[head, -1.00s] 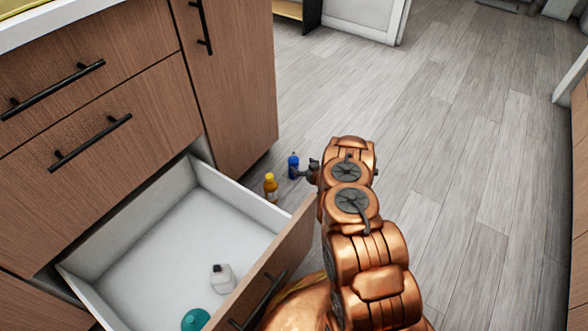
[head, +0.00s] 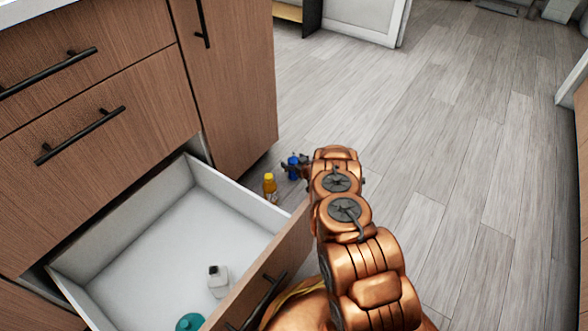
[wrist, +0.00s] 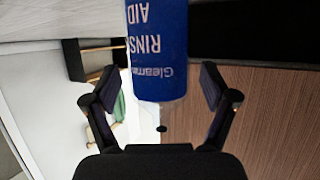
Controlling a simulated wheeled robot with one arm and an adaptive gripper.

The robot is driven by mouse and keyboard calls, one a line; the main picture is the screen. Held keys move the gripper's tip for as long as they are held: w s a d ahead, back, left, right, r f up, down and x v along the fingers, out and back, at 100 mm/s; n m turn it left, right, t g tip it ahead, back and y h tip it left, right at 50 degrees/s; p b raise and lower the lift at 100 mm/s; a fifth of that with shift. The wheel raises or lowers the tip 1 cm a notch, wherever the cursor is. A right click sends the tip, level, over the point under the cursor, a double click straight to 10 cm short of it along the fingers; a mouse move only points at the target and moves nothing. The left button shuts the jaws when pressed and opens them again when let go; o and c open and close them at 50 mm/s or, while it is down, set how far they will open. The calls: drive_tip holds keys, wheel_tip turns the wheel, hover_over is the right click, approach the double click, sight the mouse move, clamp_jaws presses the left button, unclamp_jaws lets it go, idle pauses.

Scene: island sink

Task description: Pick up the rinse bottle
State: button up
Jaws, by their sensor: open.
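The rinse bottle (wrist: 158,50) is blue with white lettering that reads "RINSE AID". In the wrist view it shows upside down at the top middle, ahead of and between the open fingers of my gripper (wrist: 160,95). In the head view the blue bottle (head: 293,168) stands on the floor by the cabinet's corner, partly covered by my gripper (head: 290,168). The fingers are apart, and I see no clear contact with the bottle.
A yellow-orange bottle (head: 269,186) stands on the floor just left of the blue one. An open drawer (head: 150,250) holds a white bottle (head: 218,280) and a teal item (head: 190,323). Its front panel (head: 270,265) is close to my arm. The floor (head: 450,120) to the right is clear.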

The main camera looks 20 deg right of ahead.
drive_tip(key=c, duration=1.5)
drive_tip(key=shift+r, duration=0.1)
